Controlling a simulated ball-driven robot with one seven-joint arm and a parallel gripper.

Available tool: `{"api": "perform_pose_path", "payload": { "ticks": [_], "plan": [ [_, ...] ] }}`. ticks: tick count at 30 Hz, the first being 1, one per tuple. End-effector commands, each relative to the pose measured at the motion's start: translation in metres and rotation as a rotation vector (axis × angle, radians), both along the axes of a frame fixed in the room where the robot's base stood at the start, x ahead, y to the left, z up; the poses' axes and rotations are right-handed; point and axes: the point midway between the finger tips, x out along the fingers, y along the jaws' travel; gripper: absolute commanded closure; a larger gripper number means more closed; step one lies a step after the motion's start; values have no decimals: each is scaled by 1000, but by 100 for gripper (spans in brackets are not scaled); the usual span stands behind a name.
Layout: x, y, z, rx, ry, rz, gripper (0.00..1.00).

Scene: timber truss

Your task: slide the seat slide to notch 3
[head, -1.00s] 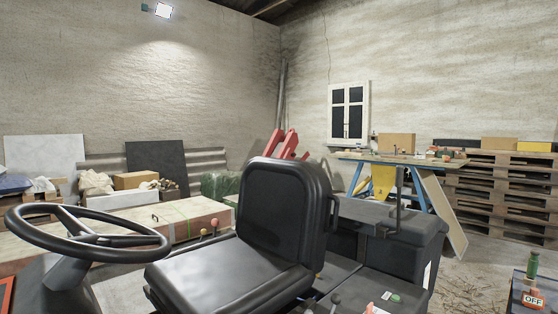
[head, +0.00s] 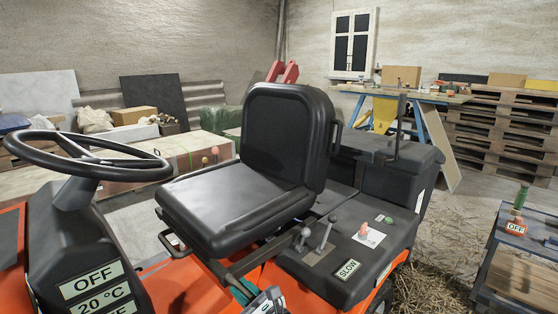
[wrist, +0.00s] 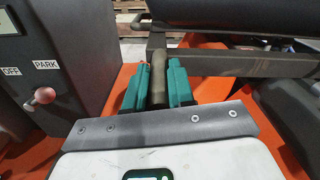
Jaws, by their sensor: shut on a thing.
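The black seat (head: 235,205) stands on the orange tractor, right of the steering wheel (head: 85,155). In the wrist view a dark seat rail (wrist: 235,63) runs sideways under the seat's edge (wrist: 230,14). A grey-brown handle (wrist: 158,60) meets the rail at its left part. My gripper (wrist: 159,78) has its teal fingers on both sides of this handle and is shut on it. In the head view my gripper (head: 243,291) shows only partly at the bottom, below the seat. No notch marks can be made out, so I cannot tell the slide's position.
A console with levers (head: 322,240) and a SLOW label is right of the seat. A dash panel (head: 95,280) with OFF and 20 °C labels stands left. In the wrist view a panel with a red knob (wrist: 43,96) is close on the left. A workbench (head: 410,95) stands behind.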

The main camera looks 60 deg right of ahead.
Motion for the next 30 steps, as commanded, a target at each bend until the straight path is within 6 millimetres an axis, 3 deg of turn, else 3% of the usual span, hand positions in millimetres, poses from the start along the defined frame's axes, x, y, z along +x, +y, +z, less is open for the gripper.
{"api": "perform_pose_path", "payload": {
  "ticks": [30],
  "plan": [
    [-6,-19,-1,-3,1,-4,100]
  ]
}}
